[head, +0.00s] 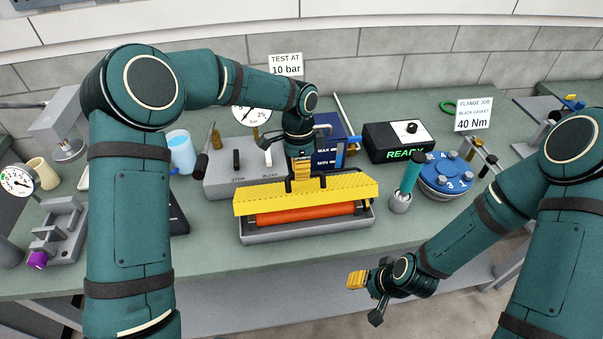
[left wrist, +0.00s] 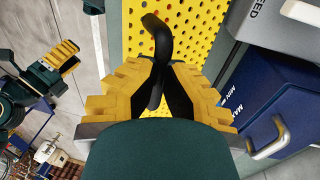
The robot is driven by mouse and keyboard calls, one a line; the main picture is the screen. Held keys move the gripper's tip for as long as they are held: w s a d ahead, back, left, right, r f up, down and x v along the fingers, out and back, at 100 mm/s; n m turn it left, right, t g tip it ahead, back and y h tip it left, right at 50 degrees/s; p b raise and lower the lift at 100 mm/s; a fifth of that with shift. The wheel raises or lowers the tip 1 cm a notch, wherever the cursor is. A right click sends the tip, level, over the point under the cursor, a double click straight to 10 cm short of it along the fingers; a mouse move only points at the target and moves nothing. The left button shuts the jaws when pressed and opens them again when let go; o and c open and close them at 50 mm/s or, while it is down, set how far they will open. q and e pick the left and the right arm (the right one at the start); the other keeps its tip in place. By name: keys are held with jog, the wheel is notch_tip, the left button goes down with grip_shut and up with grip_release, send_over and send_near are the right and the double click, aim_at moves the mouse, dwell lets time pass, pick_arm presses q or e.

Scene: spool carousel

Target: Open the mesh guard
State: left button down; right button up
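The mesh guard (head: 340,191) is a yellow perforated cover over a grey tray (head: 300,233). It sits tilted, with a gap at the front where an orange-red cylinder (head: 305,214) shows. In the left wrist view the yellow guard (left wrist: 195,25) fills the top middle, and its black curved handle (left wrist: 157,40) rises between the fingers. My left gripper (head: 302,172) is over the guard; its yellow-padded fingers (left wrist: 158,90) close in on the handle from both sides. My right gripper (head: 366,298) is open and empty, in front of the bench's front edge.
Behind the guard are a grey control box (head: 225,178) with levers, a dial gauge (head: 252,117) and a blue MAX/MIN tank (head: 335,135). To the right are a READY box (head: 405,140), a teal-handled tool (head: 411,175) and a blue flange (head: 447,175). The front bench strip is clear.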

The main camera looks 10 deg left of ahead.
pick_arm(q)
jog(key=shift+w+a+f, duration=0.15)
jog(key=shift+a+f, duration=0.05)
jog(key=shift+f, duration=0.05)
jog(key=c, duration=0.9)
grip_release()
jog(key=shift+w, duration=0.15)
jog(key=shift+c, duration=0.2)
jog(key=shift+w+f, duration=0.1)
jog(key=shift+w, duration=0.05)
jog(key=shift+d+r, duration=0.1)
jog(key=shift+r, duration=0.2)
notch_tip(320, 180, up, 12)
jog(key=w, duration=0.1)
jog(key=shift+w+a+f, duration=0.25)
jog(key=shift+w+a, duration=0.1)
jog(key=shift+w, duration=0.05)
